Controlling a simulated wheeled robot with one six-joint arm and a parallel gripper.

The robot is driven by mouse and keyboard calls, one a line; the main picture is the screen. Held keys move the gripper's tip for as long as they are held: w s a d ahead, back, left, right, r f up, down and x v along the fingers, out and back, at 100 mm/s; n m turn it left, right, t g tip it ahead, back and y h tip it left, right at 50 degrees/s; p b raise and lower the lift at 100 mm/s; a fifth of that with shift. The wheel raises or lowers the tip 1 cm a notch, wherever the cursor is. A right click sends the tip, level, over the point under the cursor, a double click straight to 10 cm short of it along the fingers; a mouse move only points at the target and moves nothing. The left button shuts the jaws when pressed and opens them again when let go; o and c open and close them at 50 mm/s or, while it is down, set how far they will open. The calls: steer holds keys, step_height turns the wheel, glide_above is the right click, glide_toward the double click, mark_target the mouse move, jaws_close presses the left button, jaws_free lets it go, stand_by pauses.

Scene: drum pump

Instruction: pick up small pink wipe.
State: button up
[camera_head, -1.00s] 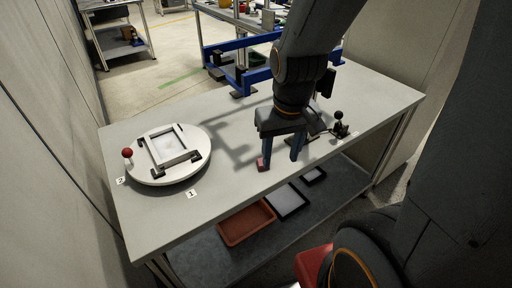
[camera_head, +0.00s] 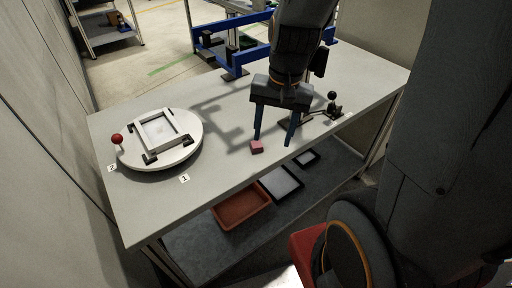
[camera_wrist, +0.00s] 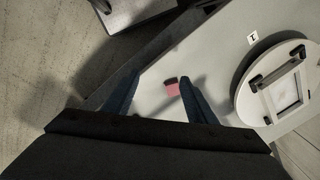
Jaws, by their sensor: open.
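The small pink wipe (camera_head: 256,147) is a little pink block lying on the grey table near its front edge. My gripper (camera_head: 273,142) is open above the table, fingers pointing down. In the head view the wipe lies just in front of the left finger's tip. In the wrist view the wipe (camera_wrist: 172,88) shows between the fingers, close beside the right finger, with a dark patch along its upper edge. My gripper (camera_wrist: 152,85) holds nothing. I cannot tell how high the fingertips are above the table.
A round white turntable (camera_head: 190,150) with a square frame and a red knob (camera_head: 117,138) stands at the left of the table. A dark clamp-like device (camera_head: 332,108) is right of my gripper. An orange tray (camera_head: 240,207) and other trays sit on the lower shelf.

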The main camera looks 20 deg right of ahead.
mark_target(254, 144)
steer(key=w+f+m+y+b, duration=0.2)
steer(key=w+m+y, duration=0.35)
steer(key=m, duration=0.75)
steer(key=shift+w+a+f+h+p, duration=0.15)
steer(key=shift+w+a+f+h, duration=0.2)
steer(key=shift+f, duration=0.85)
steer(key=shift+w+a+f+h+p, duration=0.2)
steer(key=shift+w+f+h, duration=0.25)
steer(key=shift+f, duration=0.8)
steer(key=shift+w+a+f+h+p, duration=0.1)
steer(key=shift+w+a+f+h, duration=0.25)
steer(key=shift+f, duration=0.85)
steer(key=shift+w+d, duration=0.1)
steer(key=shift+d, duration=0.05)
steer(key=shift+c, duration=0.3)
steer(key=c, duration=1.2)
steer(key=shift+o, duration=0.2)
steer(key=shift+r, duration=0.15)
